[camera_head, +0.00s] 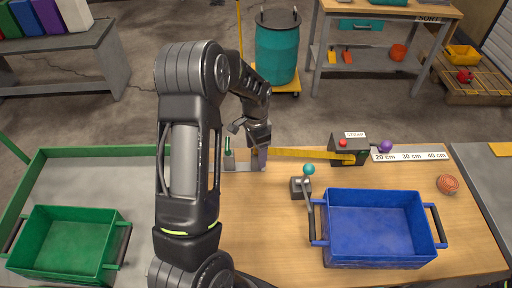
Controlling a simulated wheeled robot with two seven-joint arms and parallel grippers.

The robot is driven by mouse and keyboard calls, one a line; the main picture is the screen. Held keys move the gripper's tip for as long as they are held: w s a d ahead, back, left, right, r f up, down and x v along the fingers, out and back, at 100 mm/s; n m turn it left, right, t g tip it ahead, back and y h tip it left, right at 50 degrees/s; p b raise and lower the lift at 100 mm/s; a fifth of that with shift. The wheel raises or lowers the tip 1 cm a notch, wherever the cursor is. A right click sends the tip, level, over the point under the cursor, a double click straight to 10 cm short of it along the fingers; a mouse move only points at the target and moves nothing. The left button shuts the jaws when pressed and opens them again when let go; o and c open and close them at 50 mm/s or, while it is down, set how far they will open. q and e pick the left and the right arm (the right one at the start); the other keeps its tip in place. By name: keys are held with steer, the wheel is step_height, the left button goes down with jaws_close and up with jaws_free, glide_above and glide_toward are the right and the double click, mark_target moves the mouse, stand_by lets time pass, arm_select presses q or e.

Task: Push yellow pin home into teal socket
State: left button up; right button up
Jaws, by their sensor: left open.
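I cannot make out a yellow pin or a teal socket. A yellow strap (305,154) runs along the wooden table from near my gripper to a dark box (349,149) labelled STRAP. My left gripper (259,146) is open at the table's far side, by the left end of the strap. A grey-purple upright piece (262,158) is right below it, and I cannot tell whether they touch. A small green upright part (228,146) stands just to its left on a metal plate. My left arm hides part of the table. My right gripper is out of view.
A teal-knobbed lever (309,170) stands beside a blue bin (378,228). A green bin (68,244) sits in a green-edged tray at left. A ruler strip (410,156) and an orange-red disc (447,184) lie at right. A teal drum (277,50) stands behind.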

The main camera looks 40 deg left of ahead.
arm_select(q)
step_height(320, 180, down, 2)
steer(key=shift+f+b, duration=0.15)
steer(key=shift+b, duration=0.25)
steer(key=c, duration=1.4)
